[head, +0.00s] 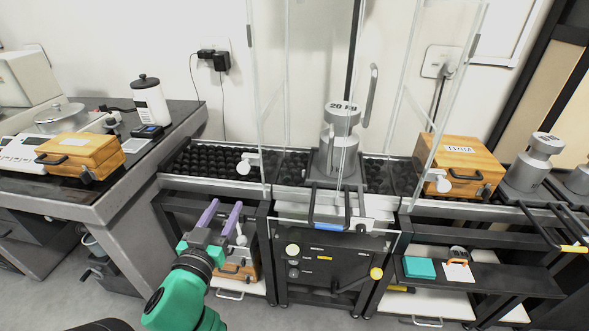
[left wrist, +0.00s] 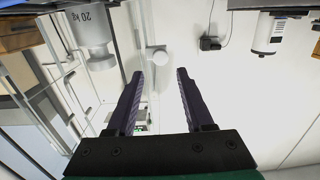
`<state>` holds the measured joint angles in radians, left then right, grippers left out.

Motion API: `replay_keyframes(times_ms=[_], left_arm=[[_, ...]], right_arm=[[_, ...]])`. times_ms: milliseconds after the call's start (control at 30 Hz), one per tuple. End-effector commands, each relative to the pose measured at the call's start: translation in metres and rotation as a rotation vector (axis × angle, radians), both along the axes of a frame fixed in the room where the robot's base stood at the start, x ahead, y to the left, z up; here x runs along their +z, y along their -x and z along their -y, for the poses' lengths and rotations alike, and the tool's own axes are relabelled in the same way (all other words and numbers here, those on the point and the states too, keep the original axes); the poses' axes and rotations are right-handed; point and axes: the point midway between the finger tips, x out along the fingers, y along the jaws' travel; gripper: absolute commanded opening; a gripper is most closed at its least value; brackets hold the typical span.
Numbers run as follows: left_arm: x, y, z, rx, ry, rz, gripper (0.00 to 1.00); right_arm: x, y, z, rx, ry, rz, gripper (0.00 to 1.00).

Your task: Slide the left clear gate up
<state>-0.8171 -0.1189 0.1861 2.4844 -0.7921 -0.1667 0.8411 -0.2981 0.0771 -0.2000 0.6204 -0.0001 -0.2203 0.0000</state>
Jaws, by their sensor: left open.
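The left clear gate (head: 267,95) is a tall see-through panel at the left side of the weighing bay. A white knob (head: 244,166) shows at its lower left. My left gripper (head: 227,202), with purple fingers, is open and empty, below and slightly left of this knob in the head view. In the left wrist view, which is upside down, the knob (left wrist: 158,54) appears just beyond the gap between the open fingertips (left wrist: 160,73), with no visible contact. My right gripper is not in view.
A 20 kg weight (head: 340,135) stands inside the clear enclosure. A matching white knob (head: 442,184) is at the right panel, beside a wooden case (head: 462,158). A side table (head: 110,190) with another wooden case (head: 80,155) stands left.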

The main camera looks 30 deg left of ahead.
Motion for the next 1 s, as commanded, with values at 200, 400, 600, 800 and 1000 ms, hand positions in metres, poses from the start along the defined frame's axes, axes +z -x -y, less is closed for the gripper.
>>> replay_keyframes(times_ms=[200,400,600,800,1000], left_arm=[[0.015,-0.019,-0.006,-0.001,-0.009,0.024,0.52],[0.015,-0.070,-0.024,0.000,-0.010,0.023,0.52],[0.013,-0.115,-0.041,0.003,-0.009,0.021,0.52],[0.010,-0.135,-0.048,0.003,-0.006,0.019,0.52],[0.009,-0.136,-0.048,0.003,-0.004,0.019,0.52]], right_arm=[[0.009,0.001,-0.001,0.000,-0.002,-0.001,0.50],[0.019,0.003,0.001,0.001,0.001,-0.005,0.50],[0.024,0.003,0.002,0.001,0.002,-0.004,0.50],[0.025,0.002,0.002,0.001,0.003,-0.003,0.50],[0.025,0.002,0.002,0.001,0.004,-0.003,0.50]])
